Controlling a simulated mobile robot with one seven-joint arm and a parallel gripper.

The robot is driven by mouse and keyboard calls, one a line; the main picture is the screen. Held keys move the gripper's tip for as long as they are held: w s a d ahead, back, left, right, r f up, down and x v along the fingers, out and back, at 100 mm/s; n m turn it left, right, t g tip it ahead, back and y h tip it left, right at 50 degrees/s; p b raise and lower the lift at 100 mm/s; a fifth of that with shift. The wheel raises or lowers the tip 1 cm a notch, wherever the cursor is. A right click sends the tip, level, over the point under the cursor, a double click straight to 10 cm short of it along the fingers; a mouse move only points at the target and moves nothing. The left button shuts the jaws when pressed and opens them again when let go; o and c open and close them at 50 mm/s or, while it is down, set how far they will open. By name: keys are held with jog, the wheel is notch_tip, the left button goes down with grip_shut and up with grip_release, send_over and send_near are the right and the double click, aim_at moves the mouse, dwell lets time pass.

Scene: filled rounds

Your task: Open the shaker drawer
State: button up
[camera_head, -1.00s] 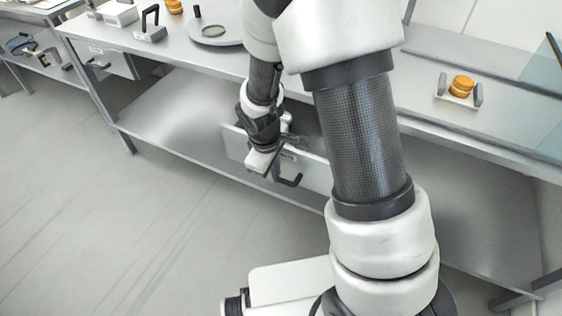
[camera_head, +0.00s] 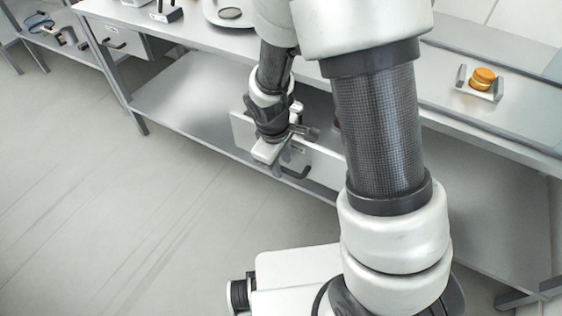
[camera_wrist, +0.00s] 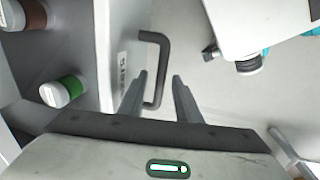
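The shaker drawer (camera_head: 318,162) is under the table in the head view and stands open, its front pulled out. In the wrist view its front panel (camera_wrist: 118,88) bears a small label. Inside it are a white shaker with a green band (camera_wrist: 65,91) and a brown-banded one (camera_wrist: 28,14). The dark drawer handle (camera_wrist: 163,60) also shows in the head view (camera_head: 296,172). My gripper (camera_wrist: 159,75) is open, with its fingertips either side of the handle bar as seen from the wrist. Whether they touch it I cannot tell. My arm hides part of the drawer.
A second, closed drawer (camera_head: 118,42) with a dark handle is at the left. A burger-like stack (camera_head: 482,77) sits in a small holder on the tabletop at the right. The lower shelf (camera_head: 185,98) is bare left of the open drawer. The floor (camera_head: 120,230) in front is clear.

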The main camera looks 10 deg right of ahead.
jog(key=shift+r, duration=0.1)
notch_tip(320, 180, up, 17)
jog(key=s+a+p, duration=0.2)
jog(key=p, duration=0.2)
jog(key=shift+s, duration=0.3)
jog(key=s+d+r+m+t+y, duration=0.1)
jog(key=s+d+r+m+t, duration=0.1)
jog(key=s+d+r+m, duration=0.5)
jog(key=s+d+r+m+t, duration=0.25)
jog(key=s+r, duration=0.25)
jog(key=r, duration=0.3)
notch_tip(320, 180, up, 12)
jog(key=m+p, duration=0.1)
jog(key=p, duration=1.1)
jog(key=shift+w+d+r+g, duration=0.15)
jog(key=shift+w+d+g, duration=0.05)
jog(key=shift+g, duration=0.15)
dwell(1.5)
